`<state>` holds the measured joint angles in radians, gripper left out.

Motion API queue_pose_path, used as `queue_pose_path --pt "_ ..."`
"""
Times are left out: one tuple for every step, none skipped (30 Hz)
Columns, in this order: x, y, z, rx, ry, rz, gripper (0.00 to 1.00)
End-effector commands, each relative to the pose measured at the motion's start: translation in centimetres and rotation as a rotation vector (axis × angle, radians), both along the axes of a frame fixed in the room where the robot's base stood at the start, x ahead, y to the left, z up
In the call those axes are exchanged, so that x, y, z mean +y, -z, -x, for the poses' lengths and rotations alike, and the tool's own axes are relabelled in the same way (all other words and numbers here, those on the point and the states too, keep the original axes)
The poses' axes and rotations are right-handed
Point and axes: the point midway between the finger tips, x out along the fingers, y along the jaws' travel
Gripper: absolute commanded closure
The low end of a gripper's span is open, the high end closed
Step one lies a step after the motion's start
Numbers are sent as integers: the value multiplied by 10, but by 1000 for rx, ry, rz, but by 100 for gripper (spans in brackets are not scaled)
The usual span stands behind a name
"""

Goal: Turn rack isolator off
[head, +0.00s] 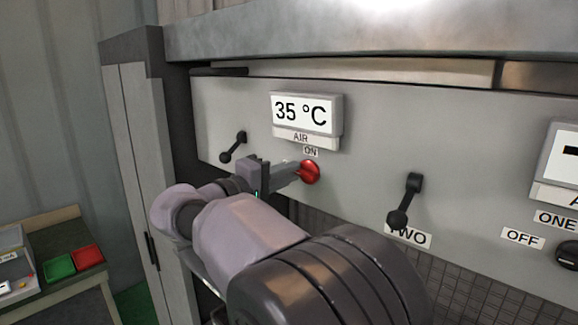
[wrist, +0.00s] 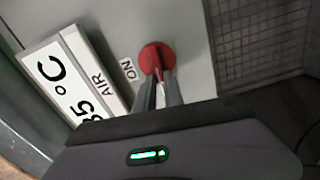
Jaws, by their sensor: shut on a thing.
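A red rotary switch (head: 311,172) sits on the grey panel (head: 365,135), just below an "ON" label (head: 310,152) and the "AIR" display (head: 305,115) reading 35 °C. My gripper (head: 292,175) reaches it from the left in the head view. In the wrist view the red switch (wrist: 155,58) is at top centre, and the fingers of my gripper (wrist: 159,88) are shut on its handle. The fingers hide part of the handle, so its exact angle is hard to tell. Which control is the rack isolator is not labelled in view.
A black lever (head: 233,147) is left of the display. Another black lever (head: 405,200) is to the right, above a "TWO" label. A black knob (head: 568,254) and an "OFF" label (head: 523,238) are at far right. Green and red trays (head: 60,266) lie on a side table.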

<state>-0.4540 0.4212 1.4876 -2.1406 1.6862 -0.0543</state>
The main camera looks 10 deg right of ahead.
Motion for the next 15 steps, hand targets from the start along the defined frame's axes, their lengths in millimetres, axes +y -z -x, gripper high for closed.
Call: queue_pose_path --pt "0 -1 0 16 -1 13 100" --pt "0 -1 0 29 -1 21 100" --pt "0 0 0 41 -1 30 100" --pt "0 0 0 51 -1 37 100" --pt "0 1 0 60 -1 44 100" --pt "0 1 0 69 -1 50 100" --pt "0 1 0 75 -1 55 100" --pt "0 2 0 81 -1 59 100" --pt "0 2 0 88 -1 64 100" --pt "0 2 0 92 -1 67 100" --pt "0 2 0 95 -1 69 100" --pt "0 3 0 99 -1 72 100" --pt "0 3 0 101 -1 74 100" --pt "0 3 0 103 -1 75 100" --pt "0 3 0 104 -1 76 100"
